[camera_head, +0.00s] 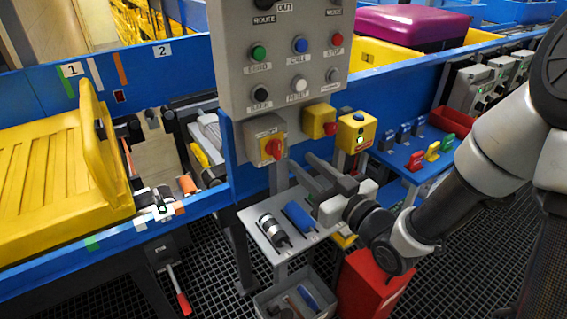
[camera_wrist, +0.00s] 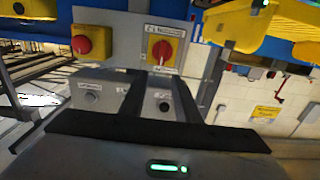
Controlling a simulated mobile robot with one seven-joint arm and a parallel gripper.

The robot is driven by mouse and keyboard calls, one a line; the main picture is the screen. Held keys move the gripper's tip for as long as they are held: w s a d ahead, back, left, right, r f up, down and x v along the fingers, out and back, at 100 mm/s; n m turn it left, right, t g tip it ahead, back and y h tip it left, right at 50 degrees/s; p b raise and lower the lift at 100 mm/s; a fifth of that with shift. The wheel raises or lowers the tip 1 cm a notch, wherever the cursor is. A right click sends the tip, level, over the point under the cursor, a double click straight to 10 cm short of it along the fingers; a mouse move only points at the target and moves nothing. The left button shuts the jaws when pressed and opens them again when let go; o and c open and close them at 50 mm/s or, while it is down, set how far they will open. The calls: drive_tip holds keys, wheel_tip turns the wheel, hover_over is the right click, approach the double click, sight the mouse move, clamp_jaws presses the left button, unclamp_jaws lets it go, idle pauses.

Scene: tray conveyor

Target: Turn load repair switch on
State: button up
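A red rotary switch on a yellow plate sits on a grey box (camera_head: 273,148) below the grey control panel. What looks like the same red knob (camera_wrist: 162,50) shows in the wrist view, with a label above it that I cannot read. No label shows clearly enough to tell which switch is the load repair one. My gripper (camera_head: 300,161) is open and empty, its two fingers apart and pointing toward the rotary switch. In the wrist view the gripper (camera_wrist: 160,78) points just below the knob, with no visible contact.
A small tool shelf (camera_head: 272,246) stands below. A yellow tray (camera_head: 50,170) lies left.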

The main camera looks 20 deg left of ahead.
sight(279, 143)
drive_tip(key=x, duration=0.9)
clamp_jaws()
